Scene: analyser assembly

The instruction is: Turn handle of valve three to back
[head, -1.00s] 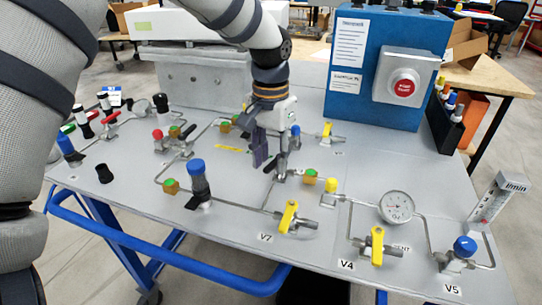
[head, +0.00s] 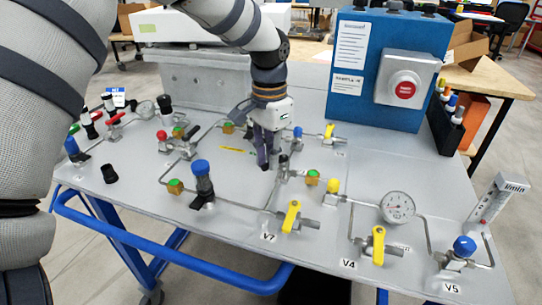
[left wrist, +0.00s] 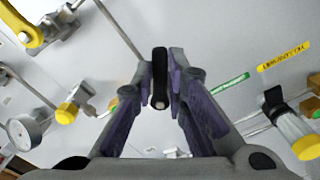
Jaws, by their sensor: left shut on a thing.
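My left gripper (head: 268,164) points down at the middle of the grey panel (head: 330,260). In the left wrist view its purple fingers (left wrist: 162,82) are closed on a slim black handle (left wrist: 160,66), which stands between the fingertips. In the head view the handle is hidden by the fingers, beside a small metal valve body (head: 284,170) on the pipe. No label for valve three can be read, so I cannot confirm the valve's number. My right gripper is in neither view.
Yellow-handled valves stand in front, at V7 (head: 291,217) and V4 (head: 378,246). A blue-and-black valve (head: 203,181) is to the left, a gauge (head: 397,208) to the right. A blue box with a red button (head: 404,89) stands behind at right.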

